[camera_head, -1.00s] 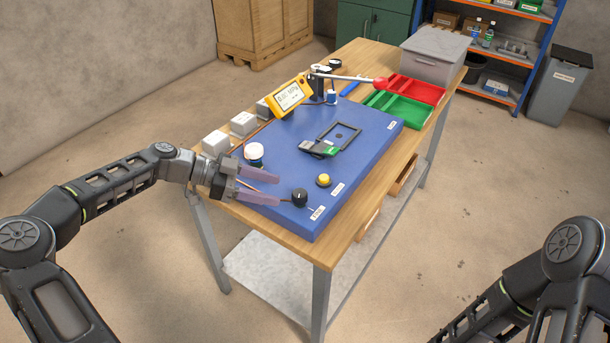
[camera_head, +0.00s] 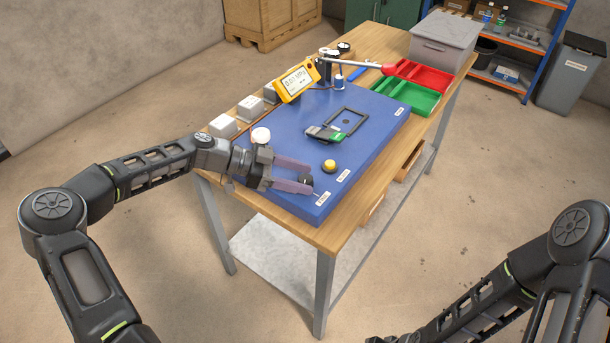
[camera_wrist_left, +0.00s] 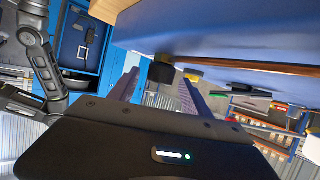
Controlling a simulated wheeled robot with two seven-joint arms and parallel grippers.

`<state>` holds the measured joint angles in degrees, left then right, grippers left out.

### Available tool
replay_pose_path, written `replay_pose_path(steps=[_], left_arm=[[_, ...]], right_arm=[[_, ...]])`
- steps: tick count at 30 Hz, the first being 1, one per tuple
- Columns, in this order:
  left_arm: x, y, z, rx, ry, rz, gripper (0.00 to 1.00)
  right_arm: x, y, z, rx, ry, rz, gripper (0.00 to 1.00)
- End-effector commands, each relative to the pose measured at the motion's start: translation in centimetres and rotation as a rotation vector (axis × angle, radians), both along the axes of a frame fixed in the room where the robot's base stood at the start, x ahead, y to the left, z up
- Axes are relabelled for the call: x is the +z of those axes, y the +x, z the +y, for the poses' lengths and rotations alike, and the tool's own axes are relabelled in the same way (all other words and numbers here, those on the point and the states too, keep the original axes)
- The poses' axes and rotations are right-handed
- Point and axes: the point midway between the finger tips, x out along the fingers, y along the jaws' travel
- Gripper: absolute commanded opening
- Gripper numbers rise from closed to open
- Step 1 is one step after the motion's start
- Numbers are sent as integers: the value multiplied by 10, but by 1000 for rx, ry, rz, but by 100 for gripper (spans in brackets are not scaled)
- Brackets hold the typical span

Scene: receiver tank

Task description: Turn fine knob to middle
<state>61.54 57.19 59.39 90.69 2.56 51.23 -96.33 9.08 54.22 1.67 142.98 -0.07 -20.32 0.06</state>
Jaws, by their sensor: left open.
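A small black knob (camera_head: 305,180) stands near the front corner of the blue panel (camera_head: 290,115); I take it for the fine knob, but its label is too small to read. My left gripper (camera_head: 309,177) is open, with its two purple-grey fingers on either side of this knob. In the left wrist view the black knob (camera_wrist_left: 161,72) shows between the fingertips (camera_wrist_left: 158,82). I cannot tell whether the fingers touch it. The knob's pointer is not readable.
A yellow button (camera_head: 329,166) sits close beside the knob. A white-topped knob (camera_head: 261,135) is behind the left gripper. A yellow meter (camera_head: 297,80), a dark frame (camera_head: 346,120), and red (camera_head: 420,75) and green trays (camera_head: 412,97) are farther back.

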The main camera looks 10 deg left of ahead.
Motion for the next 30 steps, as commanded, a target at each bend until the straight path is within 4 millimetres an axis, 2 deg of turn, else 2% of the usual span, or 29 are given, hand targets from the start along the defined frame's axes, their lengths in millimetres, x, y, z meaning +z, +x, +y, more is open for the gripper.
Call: replay_pose_path(steps=[3,12,30], left_arm=[[-4,2,-10,-1,0,0,56],[-6,3,-12,0,1,0,56],[-5,3,-12,0,1,1,8]], right_arm=[[3,0,0,0,0,0,0],[3,0,0,0,0,0,0],[3,0,0,0,0,0,0]])
